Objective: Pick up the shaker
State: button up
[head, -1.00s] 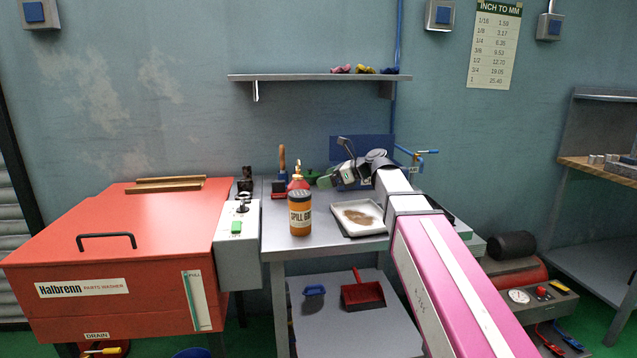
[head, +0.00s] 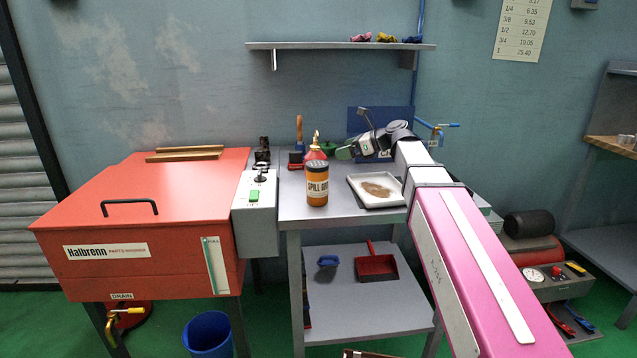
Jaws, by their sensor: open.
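The shaker (head: 317,187) is an orange cylinder with a dark lid and a pale label that reads "SPILL" and more. It stands upright near the front left of the grey cart top (head: 300,213). My gripper (head: 347,152) is at the end of my pink and white arm, behind and to the right of the shaker and apart from it. It is open, with no object seen in it. Its fingers are small and partly hard to make out against the things behind.
A white tray (head: 400,200) with brown powder lies right of the shaker. A red bottle (head: 315,154) stands close behind it, with a wooden-handled brush (head: 299,135) to the left. The red parts washer (head: 150,215) and its grey control box (head: 259,225) border the cart's left side.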

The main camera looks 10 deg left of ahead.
aim_at(317, 170)
jog(key=k+l, duration=0.3)
jog(key=k, duration=0.15)
jog(key=k+l, duration=0.3)
jog(key=k, duration=0.15)
